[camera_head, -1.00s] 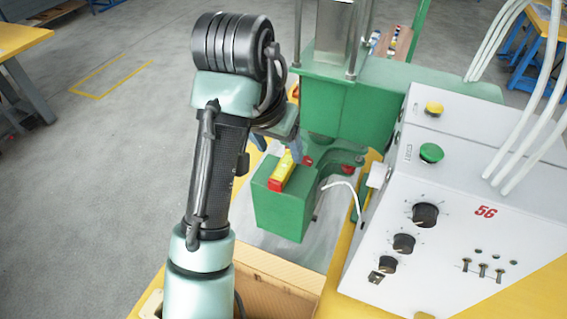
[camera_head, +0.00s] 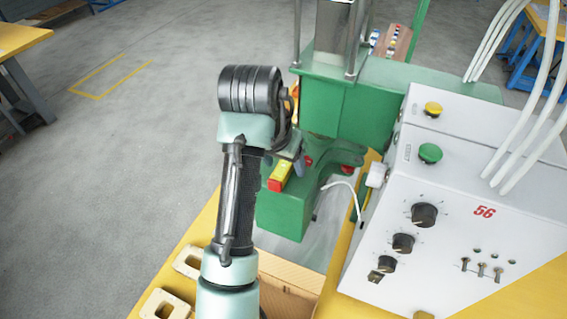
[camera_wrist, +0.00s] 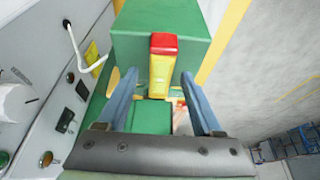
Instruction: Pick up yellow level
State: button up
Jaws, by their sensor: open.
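The yellow level (camera_head: 285,165) has red ends and lies on top of the green machine block (camera_head: 287,212). In the wrist view the yellow level (camera_wrist: 162,68) points away from me, with its red far end on the green block. My gripper (camera_wrist: 158,75) is open, and its two blue fingers stand apart on either side of the level's near part. I cannot tell from this view how far above it they are. In the head view my gripper (camera_head: 288,150) is largely hidden behind my arm, close to the level.
A grey control box (camera_head: 465,215) with knobs and a green button stands close on the right. The green press column (camera_head: 345,105) rises behind the block. A cardboard box (camera_head: 290,275) and wooden pieces (camera_head: 165,303) lie in front. Open floor is on the left.

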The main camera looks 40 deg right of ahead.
jog(key=shift+f, duration=0.25)
dwell(0.3)
grip_shut()
